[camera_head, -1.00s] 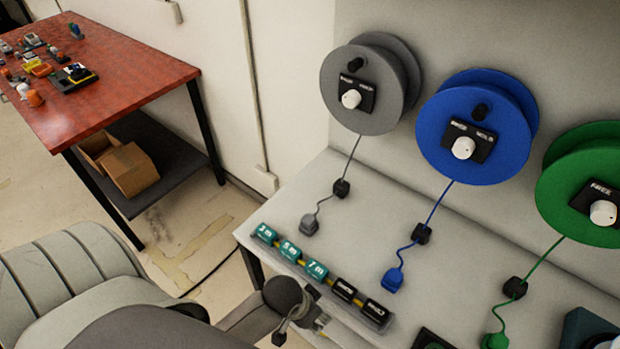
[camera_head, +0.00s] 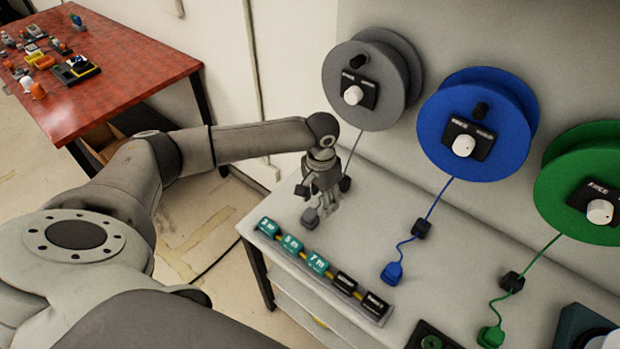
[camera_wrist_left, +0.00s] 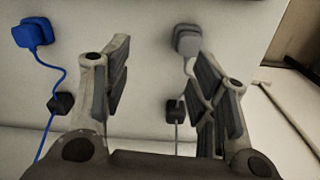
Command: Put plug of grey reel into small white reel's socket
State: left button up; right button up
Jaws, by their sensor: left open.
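The grey reel (camera_head: 366,88) hangs on the wall at the left of the row of reels. Its cord runs down to the grey plug (camera_head: 310,217), which lies on the white table (camera_head: 440,250). My left gripper (camera_head: 319,196) is just above the grey plug and partly hides its cord. In the left wrist view the grey plug (camera_wrist_left: 187,41) is beyond the open, empty fingers (camera_wrist_left: 165,85), in line with the gap, with its black cord block (camera_wrist_left: 175,108) nearer. The small white reel and its socket cannot be made out. My right gripper is not in view.
A blue reel (camera_head: 474,125) and a green reel (camera_head: 590,185) hang to the right, with the blue plug (camera_head: 392,273) and green plug (camera_head: 491,337) on the table. A button strip (camera_head: 320,268) lines the front edge. A red table (camera_head: 110,75) stands at left.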

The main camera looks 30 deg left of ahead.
pick_arm(q)
jog(key=w+a+r+n, duration=0.2)
jog(key=a, duration=0.3)
jog(key=b, duration=1)
send_over(310, 212)
notch_tip(310, 212, down, 7)
jog(key=shift+f, duration=0.15)
notch_tip(310, 212, down, 6)
jog(key=shift+f, duration=0.1)
jog(key=shift+c, duration=0.4)
jog(key=shift+m, duration=0.3)
jog(key=c, duration=0.8)
